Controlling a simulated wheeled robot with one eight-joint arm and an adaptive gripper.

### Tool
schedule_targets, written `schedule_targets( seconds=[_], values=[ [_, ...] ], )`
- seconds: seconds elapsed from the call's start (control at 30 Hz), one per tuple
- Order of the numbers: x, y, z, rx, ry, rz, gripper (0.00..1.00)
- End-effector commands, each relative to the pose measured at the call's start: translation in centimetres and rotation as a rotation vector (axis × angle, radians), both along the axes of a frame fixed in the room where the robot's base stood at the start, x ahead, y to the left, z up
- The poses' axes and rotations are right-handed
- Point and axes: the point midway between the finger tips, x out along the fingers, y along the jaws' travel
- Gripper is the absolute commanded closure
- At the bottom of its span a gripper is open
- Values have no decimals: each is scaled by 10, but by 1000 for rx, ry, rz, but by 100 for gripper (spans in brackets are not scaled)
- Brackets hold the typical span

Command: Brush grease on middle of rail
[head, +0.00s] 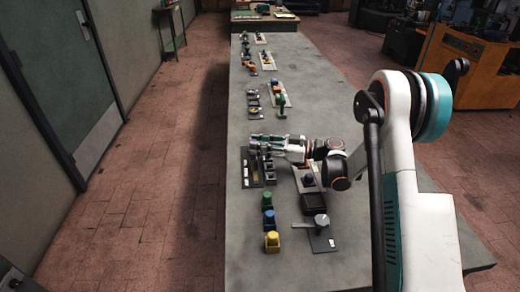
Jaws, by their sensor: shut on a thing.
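My gripper (258,142) reaches left across the grey workbench, over a small station near the bench's left edge. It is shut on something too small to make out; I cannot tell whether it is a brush. Below the fingers lies a narrow dark plate (245,172) with pale and yellow marks. Beside it is a row of dark blocks (269,172). I cannot tell for certain which part is the rail, and no grease can be made out. The fingers partly cover the far end of this station.
Green (266,199), blue (268,217) and yellow (272,241) blocks stand along the near left of the bench (250,270). A dark open tray (314,203) and a plate with a grey knob (321,221) are right of them. Several small stations line the far bench.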

Motion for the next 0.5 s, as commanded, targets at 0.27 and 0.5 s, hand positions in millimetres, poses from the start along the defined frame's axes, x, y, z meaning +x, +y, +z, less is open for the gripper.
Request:
schedule_targets(
  seconds=[0.27,0.5],
  values=[
    [14,0,0,0,0,0,100],
    [27,0,-1,0,0,0,100]
  ],
)
